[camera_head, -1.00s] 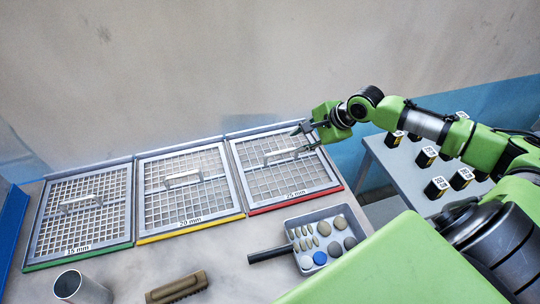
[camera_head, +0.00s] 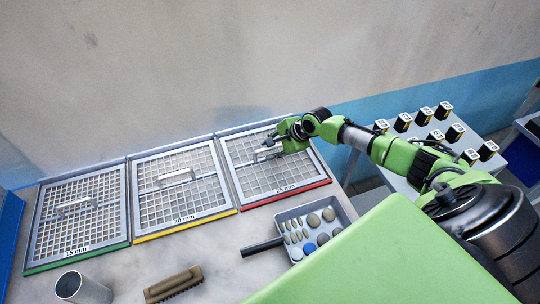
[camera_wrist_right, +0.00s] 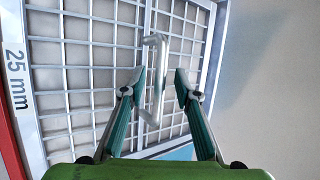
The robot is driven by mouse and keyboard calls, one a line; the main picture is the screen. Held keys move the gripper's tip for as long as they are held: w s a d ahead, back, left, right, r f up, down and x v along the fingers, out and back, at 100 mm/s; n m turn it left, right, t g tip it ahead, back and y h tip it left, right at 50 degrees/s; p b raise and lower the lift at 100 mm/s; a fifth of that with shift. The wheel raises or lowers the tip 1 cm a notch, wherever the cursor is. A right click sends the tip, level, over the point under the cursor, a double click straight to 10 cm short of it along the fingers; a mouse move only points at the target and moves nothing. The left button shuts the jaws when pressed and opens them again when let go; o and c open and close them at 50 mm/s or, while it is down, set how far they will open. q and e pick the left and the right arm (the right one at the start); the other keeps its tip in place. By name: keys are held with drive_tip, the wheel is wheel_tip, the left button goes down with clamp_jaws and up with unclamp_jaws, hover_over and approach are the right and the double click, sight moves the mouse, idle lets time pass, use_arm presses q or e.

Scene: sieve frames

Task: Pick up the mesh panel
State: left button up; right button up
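Three mesh panels with bar handles lie in a row on the bench. The right one, with a red front edge and a "25 mm" label, is the mesh panel (camera_head: 245,176) under my right gripper (camera_head: 271,143); it also shows in the wrist view (camera_wrist_right: 78,77). Its pale handle (camera_wrist_right: 157,78) stands between the two fingertips of the right gripper (camera_wrist_right: 161,84) in that view. The fingers are open, with gaps visible beside the handle. The panel lies flat. My left gripper is not in view.
The yellow-edged 20 mm panel (camera_head: 205,190) and green-edged 15 mm panel (camera_head: 95,224) lie to the left. In front are a tray of stones (camera_head: 343,214), a brown brush (camera_head: 173,284) and a metal cup (camera_head: 92,290). A side table (camera_head: 397,158) holds several black boxes.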

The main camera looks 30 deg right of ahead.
drive_tip(key=shift+w+f, duration=0.1)
clamp_jaws()
drive_tip(key=shift+r, duration=0.2)
